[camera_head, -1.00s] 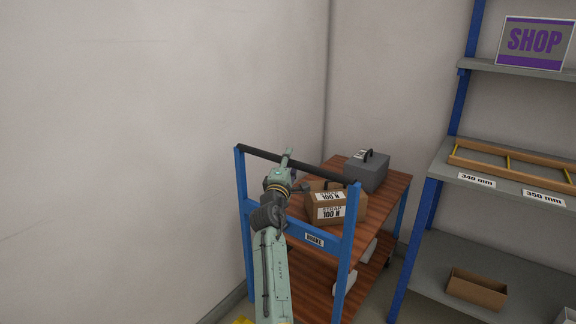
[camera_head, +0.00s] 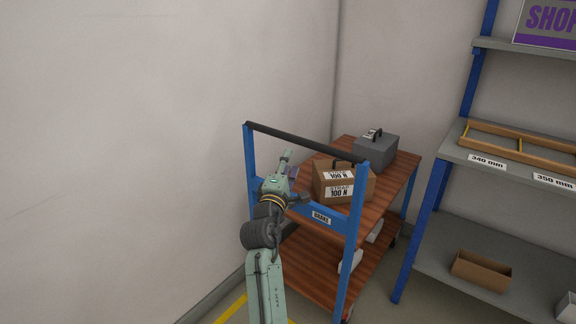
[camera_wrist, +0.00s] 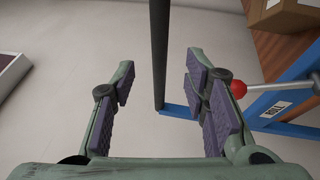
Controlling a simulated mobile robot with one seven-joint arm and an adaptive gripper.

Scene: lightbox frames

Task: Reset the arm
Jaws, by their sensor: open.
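My gripper (camera_head: 290,172) is at the handle end of the blue cart (camera_head: 361,205), left of the brown box. In the camera_wrist view my gripper (camera_wrist: 160,88) shows two purple-padded fingers spread wide with nothing held between them. The cart's dark handle bar (camera_wrist: 159,50) runs through the gap in that view; I cannot tell its exact distance from the fingers. My arm is bent, reaching up from the lower part of the camera_head view.
A brown box (camera_head: 350,188) and a grey case (camera_head: 378,152) stand on the cart's wooden top. A red-knobbed rod (camera_wrist: 239,89) is close beside the right finger. A grey shelf (camera_head: 470,155) stands right; bare wall (camera_head: 120,130) is left.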

